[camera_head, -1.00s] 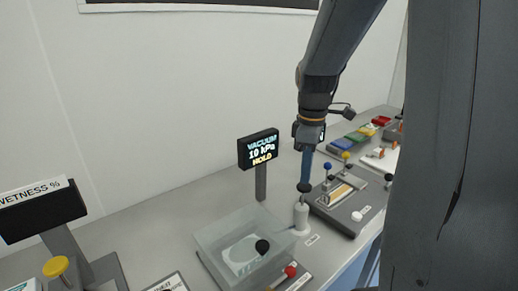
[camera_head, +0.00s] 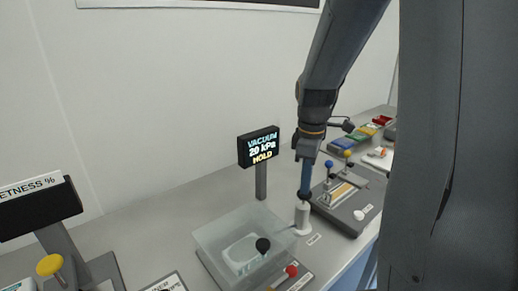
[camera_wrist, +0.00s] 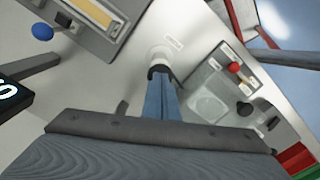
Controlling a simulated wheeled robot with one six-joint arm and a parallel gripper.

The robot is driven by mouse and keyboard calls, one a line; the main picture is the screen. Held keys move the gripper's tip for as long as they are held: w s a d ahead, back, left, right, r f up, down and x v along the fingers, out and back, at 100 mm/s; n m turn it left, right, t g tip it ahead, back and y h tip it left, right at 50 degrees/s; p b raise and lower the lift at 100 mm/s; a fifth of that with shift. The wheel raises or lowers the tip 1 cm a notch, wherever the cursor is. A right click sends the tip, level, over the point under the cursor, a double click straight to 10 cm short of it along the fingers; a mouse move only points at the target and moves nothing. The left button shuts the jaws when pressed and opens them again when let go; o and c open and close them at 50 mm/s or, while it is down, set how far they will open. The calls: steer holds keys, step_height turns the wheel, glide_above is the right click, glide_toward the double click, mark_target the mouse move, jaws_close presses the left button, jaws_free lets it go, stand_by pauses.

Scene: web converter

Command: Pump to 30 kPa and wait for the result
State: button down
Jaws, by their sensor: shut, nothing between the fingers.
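The vacuum display (camera_head: 259,147) reads "VACUUM 20 kPa HOLD" on its post at the back of the bench. The white pump (camera_head: 302,216) stands upright right of the clear vacuum chamber (camera_head: 215,240), with a black knob (camera_head: 304,195) on top. My gripper (camera_head: 305,183) points straight down with its shut fingers at that knob, pressing or touching it. In the wrist view the fingers (camera_wrist: 161,95) reach the dark knob (camera_wrist: 159,72) above the white pump body (camera_wrist: 159,55). The chamber also shows in the wrist view (camera_wrist: 206,100). A black ball knob (camera_head: 263,245) and a red knob (camera_head: 292,270) are near its front.
A fixture with a blue knob (camera_head: 328,164) and a yellowish strip stands right of the pump. Coloured trays (camera_head: 368,131) lie farther back. A wetness display (camera_head: 38,208) with a yellow knob (camera_head: 50,265) stands at left. Bare bench lies behind the chamber.

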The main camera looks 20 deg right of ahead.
step_height(320, 180, up, 4)
steer(key=p, duration=0.4)
steer(key=shift+r, duration=0.25)
steer(key=shift+f, duration=0.2)
stand_by(0.4)
steer(key=shift+f+b, duration=0.75)
steer(key=shift+f, duration=1.35)
step_height(320, 180, up, 5)
steer(key=p, duration=0.4)
steer(key=shift+f, duration=0.2)
